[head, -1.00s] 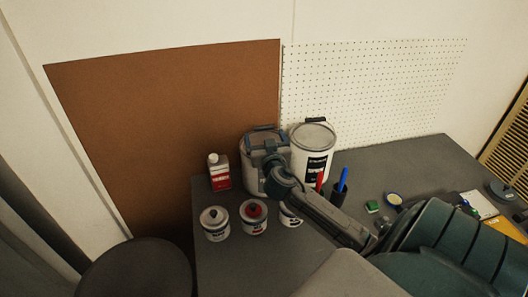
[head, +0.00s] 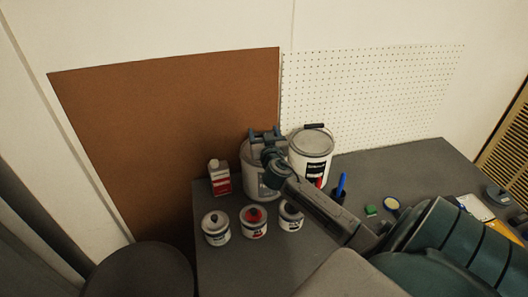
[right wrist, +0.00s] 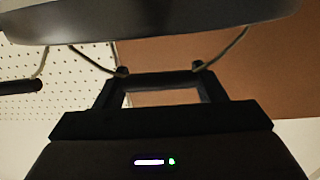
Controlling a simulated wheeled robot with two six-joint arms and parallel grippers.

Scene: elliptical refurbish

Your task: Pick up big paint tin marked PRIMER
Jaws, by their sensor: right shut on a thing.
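Two big pale paint tins stand side by side at the back of the grey bench. My right gripper (head: 265,134) is above the left big tin (head: 251,180), shut on its carrying handle. My arm hides much of this tin and its label, so I cannot read PRIMER on it. In the right wrist view, wire bail ends run between the tin's rim (right wrist: 150,30) and the gripper. The right big tin (head: 309,146) has a black label too small to read, and its dark handle stands up. My left gripper is not in view.
Small tins (head: 216,229) stand in front, one with a red lid (head: 254,215). A red and white bottle (head: 220,178) is left of the big tins. A dark round stool (head: 138,272) is at lower left.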

